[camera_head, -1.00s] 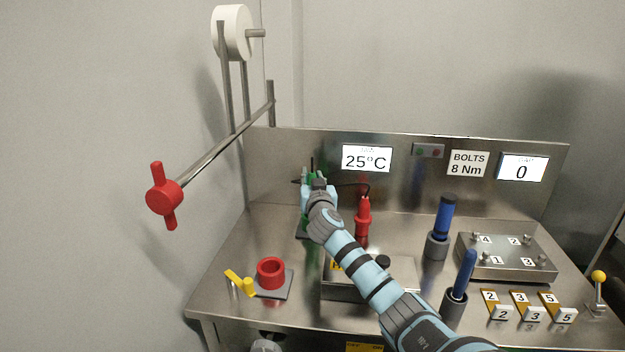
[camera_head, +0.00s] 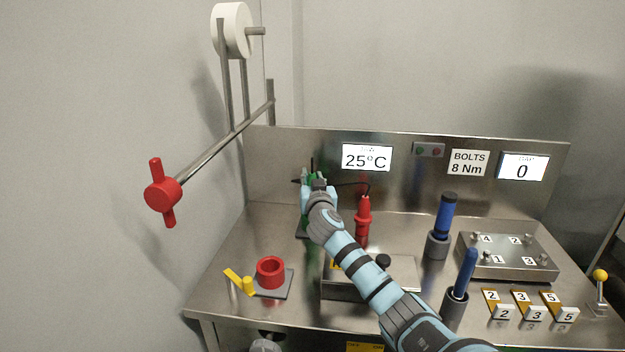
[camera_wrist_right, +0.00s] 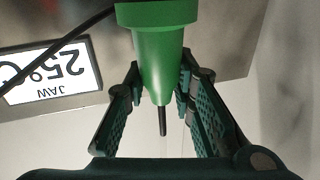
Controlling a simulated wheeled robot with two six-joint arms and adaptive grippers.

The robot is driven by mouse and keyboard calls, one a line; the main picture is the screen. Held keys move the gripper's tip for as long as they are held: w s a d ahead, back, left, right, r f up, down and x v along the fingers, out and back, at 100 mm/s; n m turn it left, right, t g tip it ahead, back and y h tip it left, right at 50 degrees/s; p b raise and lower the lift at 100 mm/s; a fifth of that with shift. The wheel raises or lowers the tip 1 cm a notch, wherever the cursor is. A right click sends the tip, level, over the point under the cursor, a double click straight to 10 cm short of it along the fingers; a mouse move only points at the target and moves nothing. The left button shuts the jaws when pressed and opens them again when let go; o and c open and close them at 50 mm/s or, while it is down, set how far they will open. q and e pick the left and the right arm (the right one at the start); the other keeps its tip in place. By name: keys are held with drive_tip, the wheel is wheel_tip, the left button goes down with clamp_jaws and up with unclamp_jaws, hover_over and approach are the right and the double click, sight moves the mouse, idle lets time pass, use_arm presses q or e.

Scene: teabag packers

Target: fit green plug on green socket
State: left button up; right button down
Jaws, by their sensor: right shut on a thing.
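The green plug (camera_wrist_right: 160,50) fills the top middle of the right wrist view, tapering to a dark pin. A black cable runs beside it. My right gripper (camera_head: 314,182) is shut on the plug at the back left of the bench, with a finger on each side of it. In the head view the plug is mostly hidden by the hand. A bit of green (camera_head: 306,222) shows on a dark base just under the hand; it may be the green socket, but the arm covers most of it. My left gripper is not in view.
Blue tools (camera_head: 446,217) stand to the right. The steel back panel (camera_head: 400,180) rises close behind the hand.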

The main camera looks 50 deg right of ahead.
drive_tip(key=shift+f+b, duration=2.4)
drive_tip(key=shift+f, duration=0.15)
drive_tip(key=c, duration=1.3)
unclamp_jaws()
wheel_tip(320, 180, up, 10)
drive_tip(key=shift+r, duration=0.1)
